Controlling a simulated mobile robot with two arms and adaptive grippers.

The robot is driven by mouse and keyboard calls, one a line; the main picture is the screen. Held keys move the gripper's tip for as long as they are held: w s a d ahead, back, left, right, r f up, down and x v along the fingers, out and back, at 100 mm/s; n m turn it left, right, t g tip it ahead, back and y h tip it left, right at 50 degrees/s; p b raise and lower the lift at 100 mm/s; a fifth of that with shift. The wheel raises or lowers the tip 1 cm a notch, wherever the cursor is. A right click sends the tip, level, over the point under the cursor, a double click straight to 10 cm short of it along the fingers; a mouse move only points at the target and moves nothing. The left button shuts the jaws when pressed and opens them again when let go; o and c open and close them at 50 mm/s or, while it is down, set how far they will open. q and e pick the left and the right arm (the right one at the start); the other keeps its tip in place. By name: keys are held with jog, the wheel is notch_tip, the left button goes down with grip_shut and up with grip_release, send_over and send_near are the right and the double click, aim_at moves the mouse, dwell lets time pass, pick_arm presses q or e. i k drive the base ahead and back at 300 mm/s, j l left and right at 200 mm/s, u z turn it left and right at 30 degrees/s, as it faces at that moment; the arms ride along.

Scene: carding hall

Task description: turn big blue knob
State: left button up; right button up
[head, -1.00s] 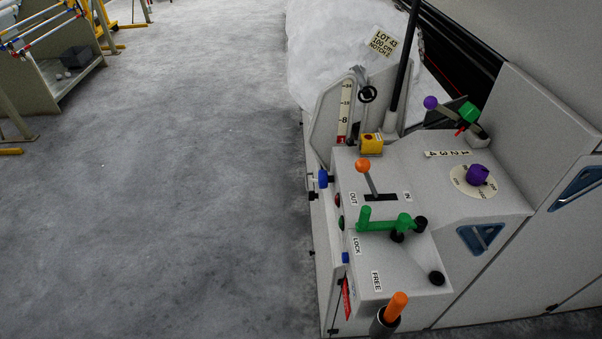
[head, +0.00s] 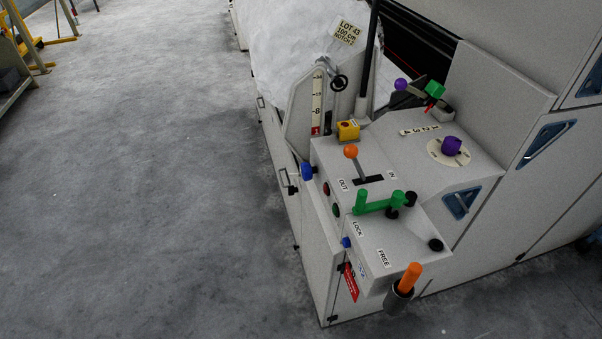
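The larger blue knob (head: 307,172) sticks out from the left side of the machine's control box, near its upper corner, left of the OUT label. A smaller blue knob or button (head: 346,242) sits lower on the same side face, near the LOCK label. Neither of my grippers is in view, and nothing is touching either knob.
The control box (head: 385,245) carries an orange-ball lever (head: 351,152), a green handle (head: 378,203), a purple dial (head: 452,146) and a yellow box (head: 348,130). An orange handle (head: 410,277) stands in a holder at the front corner. The floor (head: 150,200) to the left is clear.

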aim_at(307, 171)
jog(key=z, duration=0.35)
jog(key=i+j+z, duration=0.2)
jog(key=j+z, duration=0.25)
jog(key=i+j+z, duration=0.15)
jog(key=j+z, duration=0.35)
jog(key=j, duration=0.15)
jog(key=j+z, duration=0.45)
jog(key=j, duration=0.15)
